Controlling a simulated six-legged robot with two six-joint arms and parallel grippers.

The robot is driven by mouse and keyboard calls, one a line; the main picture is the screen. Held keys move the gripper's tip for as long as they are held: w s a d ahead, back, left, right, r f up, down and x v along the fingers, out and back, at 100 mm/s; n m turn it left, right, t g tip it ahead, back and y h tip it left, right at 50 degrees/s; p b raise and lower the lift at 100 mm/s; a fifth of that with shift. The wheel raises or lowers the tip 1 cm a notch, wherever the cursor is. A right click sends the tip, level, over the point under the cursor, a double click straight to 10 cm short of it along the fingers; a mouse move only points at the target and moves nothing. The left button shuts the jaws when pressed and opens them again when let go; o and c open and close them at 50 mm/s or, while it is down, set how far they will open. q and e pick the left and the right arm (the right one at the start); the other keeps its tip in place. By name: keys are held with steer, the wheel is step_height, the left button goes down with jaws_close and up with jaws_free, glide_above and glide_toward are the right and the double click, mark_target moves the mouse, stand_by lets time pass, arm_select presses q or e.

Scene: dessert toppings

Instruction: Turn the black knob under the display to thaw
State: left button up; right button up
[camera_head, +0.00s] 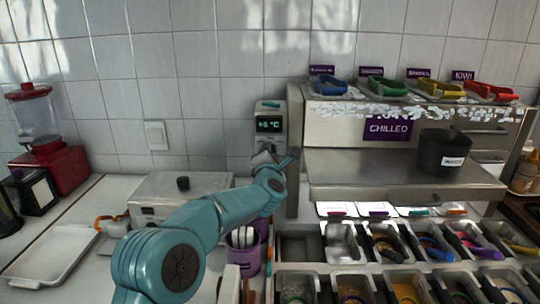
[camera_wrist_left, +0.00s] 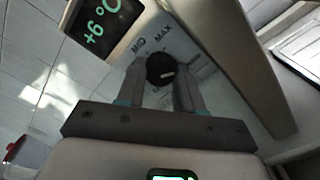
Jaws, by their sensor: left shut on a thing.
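The display (camera_head: 269,124) is a small dark screen with green digits on a pale control box (camera_head: 270,107) against the tiled wall. In the left wrist view the display (camera_wrist_left: 103,27) reads +6 °C. The black knob (camera_wrist_left: 161,69) sits beside it, with a light pointer mark and the labels MID and MAX nearby; other lettering is partly hidden. My left gripper (camera_wrist_left: 159,84) is shut on the knob, one finger on each side. In the head view my left gripper (camera_head: 274,160) is at the box below the display and hides the knob. My right gripper is not in view.
A steel chilled unit (camera_head: 340,165) stands close to the right of the box, with a black bin (camera_head: 443,152) on its shelf. A purple cup (camera_head: 246,262) stands below my arm. A lidded steel container (camera_head: 160,187) is at left.

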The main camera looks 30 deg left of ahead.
arm_select(q)
steer(key=shift+m, duration=0.4)
steer(key=o, duration=1)
steer(key=shift+o, duration=0.2)
steer(key=b+v, duration=0.4)
steer(key=v, duration=1.2)
steer(key=shift+s+d, duration=0.1)
steer(key=shift+s, duration=0.05)
